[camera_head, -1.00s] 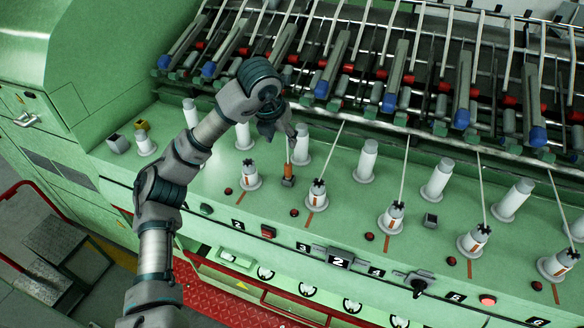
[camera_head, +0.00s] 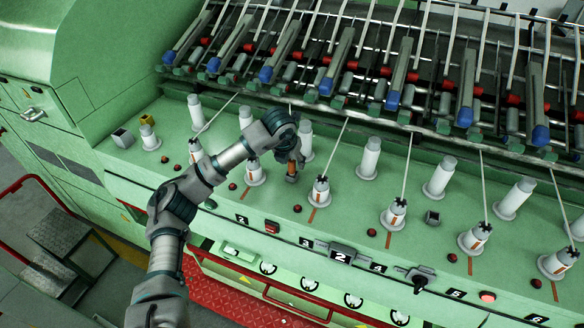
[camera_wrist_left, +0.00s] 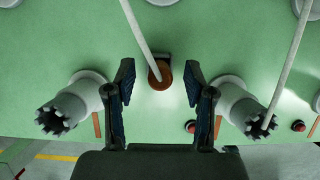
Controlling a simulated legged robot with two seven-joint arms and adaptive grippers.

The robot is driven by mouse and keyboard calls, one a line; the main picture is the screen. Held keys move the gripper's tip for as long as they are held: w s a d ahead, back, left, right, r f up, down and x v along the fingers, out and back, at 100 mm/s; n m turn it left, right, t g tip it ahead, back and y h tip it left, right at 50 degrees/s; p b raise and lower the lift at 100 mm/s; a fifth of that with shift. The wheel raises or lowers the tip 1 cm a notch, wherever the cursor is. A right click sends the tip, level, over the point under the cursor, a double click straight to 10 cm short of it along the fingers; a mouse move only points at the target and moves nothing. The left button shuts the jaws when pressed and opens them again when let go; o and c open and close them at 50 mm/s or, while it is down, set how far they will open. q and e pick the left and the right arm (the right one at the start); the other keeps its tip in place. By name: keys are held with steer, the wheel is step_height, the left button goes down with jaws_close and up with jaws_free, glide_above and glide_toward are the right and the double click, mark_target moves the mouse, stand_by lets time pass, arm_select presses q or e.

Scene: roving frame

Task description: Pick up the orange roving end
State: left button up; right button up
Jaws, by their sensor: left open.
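The orange roving end (camera_head: 293,168) hangs on a white strand just above the green machine top, between two white spindles. In the left wrist view the roving end (camera_wrist_left: 161,74) shows as an orange round piece between my fingers, with a dark block beside it. My left gripper (camera_head: 289,153) is above it in the head view, covering the strand's upper part. Its two dark fingers (camera_wrist_left: 159,82) are spread either side of the roving end with visible gaps, holding nothing. My right gripper is not in view.
Two spindles with toothed tops, left (camera_wrist_left: 65,112) and right (camera_wrist_left: 247,108), flank my fingers. Taut white strands (camera_head: 408,165) run from the rollers to other spindles. A row of blue-tipped arms (camera_head: 540,135) stands behind. Red buttons (camera_head: 272,227) line the front.

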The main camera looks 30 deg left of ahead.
arm_select(q)
steer(key=shift+w+a+f, duration=0.1)
steer(key=shift+w+f, duration=0.1)
steer(key=shift+f, duration=0.25)
jaws_close()
steer(key=shift+r, duration=0.15)
